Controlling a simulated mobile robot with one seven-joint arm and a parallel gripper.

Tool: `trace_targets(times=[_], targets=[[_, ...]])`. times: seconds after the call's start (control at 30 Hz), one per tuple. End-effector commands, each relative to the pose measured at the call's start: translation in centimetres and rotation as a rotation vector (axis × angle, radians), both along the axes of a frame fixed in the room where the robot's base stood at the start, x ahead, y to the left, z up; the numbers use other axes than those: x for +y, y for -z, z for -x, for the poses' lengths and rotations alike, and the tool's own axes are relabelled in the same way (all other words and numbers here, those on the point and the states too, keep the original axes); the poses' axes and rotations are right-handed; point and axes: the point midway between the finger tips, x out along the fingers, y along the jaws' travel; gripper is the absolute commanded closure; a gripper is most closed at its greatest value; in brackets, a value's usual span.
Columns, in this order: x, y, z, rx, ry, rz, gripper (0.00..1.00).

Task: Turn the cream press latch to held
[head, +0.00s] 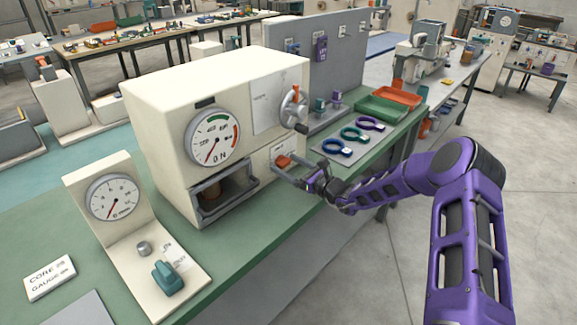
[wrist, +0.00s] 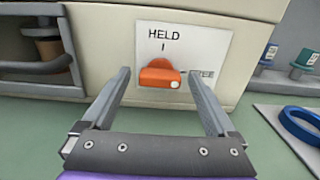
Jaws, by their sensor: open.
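The cream press (head: 160,110) stands on the green bench, with a dial reading on its front. Its orange latch (wrist: 160,75) sits on a white plate marked HELD at the top and FREE at the right. The latch's white dot is at its right end, beside the FREE word, which the right finger partly hides. The latch also shows in the head view (head: 283,161). My gripper (wrist: 159,82) is open, its two fingers on either side of the latch with gaps visible. Whether the fingertips reach past the knob is hard to tell.
A handwheel (head: 293,108) juts out above the latch. The press's open bay (head: 225,190) is left of it. Blue, green and purple rings (head: 354,134) lie on a pale board to the right, near green and orange trays (head: 392,108). A gauge stand (head: 110,200) is at the left.

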Motion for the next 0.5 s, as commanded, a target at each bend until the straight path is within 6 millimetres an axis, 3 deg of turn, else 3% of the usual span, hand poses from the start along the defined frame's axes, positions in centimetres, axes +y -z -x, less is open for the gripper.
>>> trace_targets(times=[0.13, 0.5], targets=[[-0.02, 0.01, 0.00, 0.000, 0.000, 0.000, 0.07], [-0.06, 0.00, 0.02, -0.001, 0.000, 0.001, 0.74]])
